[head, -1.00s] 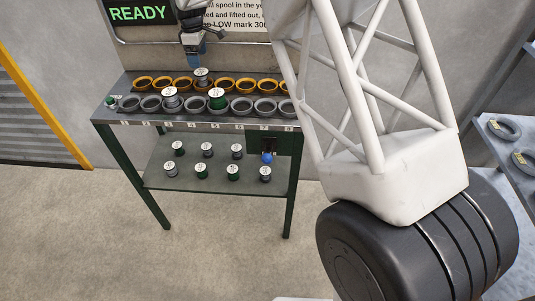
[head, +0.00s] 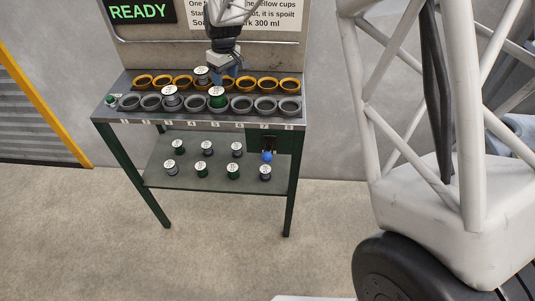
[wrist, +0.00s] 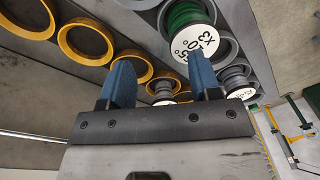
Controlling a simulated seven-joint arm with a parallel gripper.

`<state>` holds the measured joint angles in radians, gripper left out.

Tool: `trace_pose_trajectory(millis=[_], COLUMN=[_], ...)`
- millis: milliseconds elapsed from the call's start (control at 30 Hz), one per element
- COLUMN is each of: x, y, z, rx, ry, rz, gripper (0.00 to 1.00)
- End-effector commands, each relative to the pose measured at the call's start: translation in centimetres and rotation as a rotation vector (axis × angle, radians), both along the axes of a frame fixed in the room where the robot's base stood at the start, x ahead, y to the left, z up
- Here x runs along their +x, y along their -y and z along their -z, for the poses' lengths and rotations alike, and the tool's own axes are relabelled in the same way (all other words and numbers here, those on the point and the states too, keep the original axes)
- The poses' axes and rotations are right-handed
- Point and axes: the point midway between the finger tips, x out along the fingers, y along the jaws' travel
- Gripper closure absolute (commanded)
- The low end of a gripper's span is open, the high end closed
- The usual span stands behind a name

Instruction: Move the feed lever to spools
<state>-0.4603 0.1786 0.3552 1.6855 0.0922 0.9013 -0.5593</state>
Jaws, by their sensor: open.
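A lever with a blue ball knob (head: 267,156) shows below the right end of the bench top, in front of a dark green panel (head: 255,140). Its markings are too small to read. My gripper (head: 229,72) is above the bench, over the middle of the cup rows, up and left of the lever and well apart from it. In the wrist view its two blue fingers (wrist: 162,78) are spread with nothing between them. A green spool with a white top (head: 217,98) sits in a grey cup close below the gripper. The lever is not visible in the wrist view.
Yellow cups (head: 267,84) line the back of the bench (head: 118,82), grey cups (head: 265,104) the front. Spools stand in some cups. A lower shelf (head: 190,182) holds several spools (head: 233,171), one near below the knob. A display (head: 138,11) reads READY. Floor in front is clear.

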Motion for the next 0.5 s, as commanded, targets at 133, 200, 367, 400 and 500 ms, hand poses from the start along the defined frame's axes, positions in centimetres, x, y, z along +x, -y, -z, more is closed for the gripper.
trace_pose_trajectory(millis=[133, 200, 367, 400, 500], x=[-3.9, -5.7, -10.6, -11.8, -14.9], y=[3.7, 5.3, 9.3, 10.3, 12.5], z=[1.1, 1.6, 3.0, 3.5, 4.4], rx=[0.019, 0.028, 0.048, 0.052, 0.062], ry=[-0.018, -0.027, -0.051, -0.056, -0.072], rz=[0.210, 0.311, 0.566, 0.629, 0.782], gripper=[0.43, 0.43, 0.43, 0.43, 0.43])
